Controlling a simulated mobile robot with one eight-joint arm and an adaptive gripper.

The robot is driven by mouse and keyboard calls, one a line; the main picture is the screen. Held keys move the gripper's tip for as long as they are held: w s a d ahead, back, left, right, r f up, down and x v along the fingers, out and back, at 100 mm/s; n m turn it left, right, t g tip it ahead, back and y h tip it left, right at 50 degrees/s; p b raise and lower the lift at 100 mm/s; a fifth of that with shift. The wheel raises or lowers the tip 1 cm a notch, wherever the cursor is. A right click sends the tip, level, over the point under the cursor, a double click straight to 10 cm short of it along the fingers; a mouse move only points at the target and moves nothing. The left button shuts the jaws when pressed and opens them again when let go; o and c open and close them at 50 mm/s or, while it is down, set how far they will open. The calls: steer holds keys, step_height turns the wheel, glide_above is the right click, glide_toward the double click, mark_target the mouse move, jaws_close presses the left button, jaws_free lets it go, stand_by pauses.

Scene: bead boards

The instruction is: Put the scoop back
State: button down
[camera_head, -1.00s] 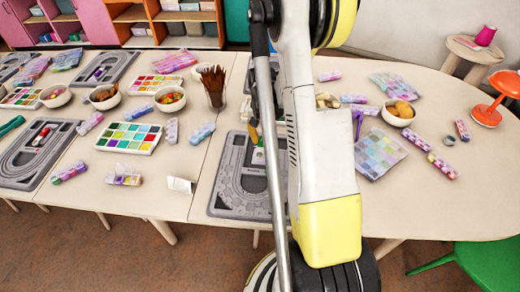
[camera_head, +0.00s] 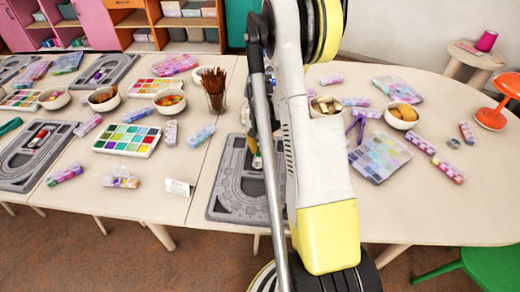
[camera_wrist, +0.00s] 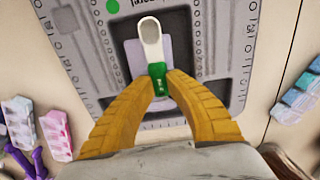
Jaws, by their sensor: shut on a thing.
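The scoop (camera_wrist: 151,35) has a pale oval bowl and a green handle. In the wrist view my gripper (camera_wrist: 159,84) has its two yellow fingers closed on the green handle. The scoop's bowl points away from me, over a pale lavender patch on the grey bead board (camera_wrist: 205,83). I cannot tell whether the scoop touches the board. In the head view the bead board (camera_head: 225,200) lies near the table's front edge. My arm hides much of the board and most of the gripper there.
Bead boxes (camera_wrist: 55,133) lie left of the board in the wrist view, and a teal one (camera_wrist: 297,100) lies right. In the head view, a cup of brown sticks (camera_head: 215,90), a small white card (camera_head: 177,187) and a bowl (camera_head: 325,105) stand around the board.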

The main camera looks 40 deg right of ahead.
mark_target(260, 151)
steer(key=shift+f, duration=0.25)
steer(key=c, duration=1.4)
jaws_free()
steer(key=shift+c, duration=0.2)
step_height(260, 151, up, 13)
steer(key=p, duration=0.6)
steer(key=a+r+n+t, duration=0.1)
steer(key=a+r+n, duration=0.2)
steer(key=a+r, duration=0.6)
steer(key=s+a+r+n+t, duration=0.3)
steer(key=s+a+r, duration=0.2)
steer(key=a, duration=0.5)
steer(key=s+a+r+n+t, duration=0.3)
steer(key=s+a+r+n, duration=0.1)
steer(key=a, duration=0.6)
steer(key=s+r, duration=0.1)
steer(key=s, duration=0.1)
steer(key=shift+s+a, duration=0.15)
steer(key=shift+s, duration=0.2)
